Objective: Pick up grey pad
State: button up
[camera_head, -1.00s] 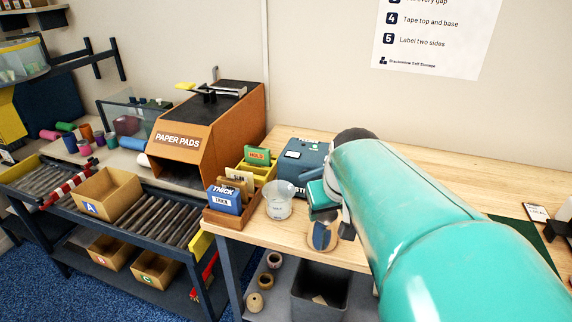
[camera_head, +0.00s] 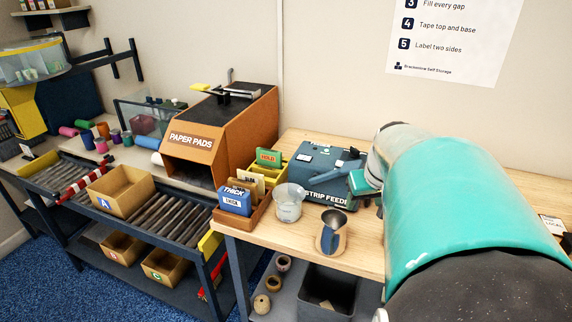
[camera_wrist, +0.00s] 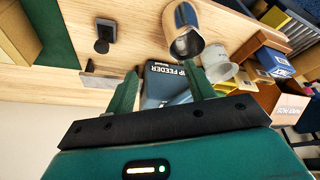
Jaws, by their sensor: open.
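I cannot make out a grey pad for certain in either view. My gripper (camera_wrist: 160,82) shows in the wrist view with its two green fingers apart and nothing visible held between them. In the head view its teal end (camera_head: 362,182) is over the right part of the dark blue strip feeder (camera_head: 313,165), and my arm hides part of the bench behind it. The strip feeder also shows beyond the fingers in the wrist view (camera_wrist: 165,72). The orange paper pads dispenser (camera_head: 192,142) stands left of the feeder; its opening is dark, and its contents cannot be told.
A metal jug (camera_head: 332,232) and a clear cup (camera_head: 289,203) stand in front of the feeder. Left of them is a brown organiser (camera_head: 262,208) with cards and a blue box (camera_head: 235,200). A roller conveyor (camera_head: 178,208) with a carton (camera_head: 121,190) is at left.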

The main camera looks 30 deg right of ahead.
jog(key=s+d+f+m, duration=0.1)
jog(key=s+d, duration=0.1)
jog(key=d, duration=0.4)
jog(key=s+d+f+m, duration=0.1)
jog(key=s+d, duration=0.2)
jog(key=d, duration=0.3)
jog(key=x, duration=1.4)
jog(key=shift+d+f, duration=0.15)
jog(key=shift+d, duration=0.15)
jog(key=shift+n, duration=0.3)
jog(key=c, duration=1)
jog(key=shift+c, duration=0.2)
